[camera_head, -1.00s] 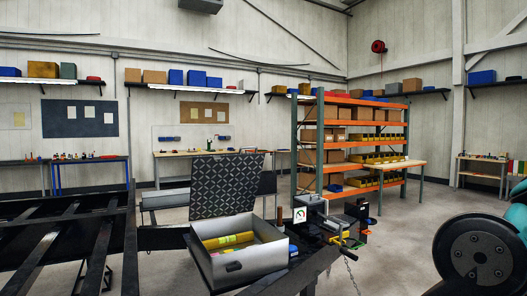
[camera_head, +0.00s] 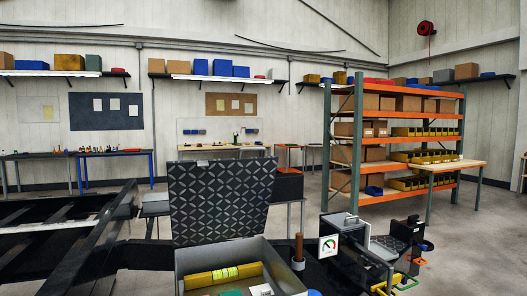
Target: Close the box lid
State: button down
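The box (camera_head: 275,255) is a light grey metal box mounted on the dark trailer frame, at the bottom middle of the head view. Its lid (camera_head: 222,200) is a dark plate with a diamond pattern. The lid stands upright at the box's far side, so the box is open. A yellow cylinder (camera_head: 222,277) with a lighter label lies inside, with a green item partly in view below it. The near part of the box is cut off by the picture's lower edge. My gripper is not in view.
Dark trailer beams (camera_head: 75,250) run to the left. A gauge plate (camera_head: 328,246) and trailer coupling parts stand right of the box. An orange shelf rack (camera_head: 400,150) and benches are behind. Open floor (camera_head: 480,240) lies to the right.

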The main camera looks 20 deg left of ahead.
aim_at(218, 200)
jog(key=u, duration=0.2)
jog(key=i, duration=1.05)
jog(key=u, duration=0.5)
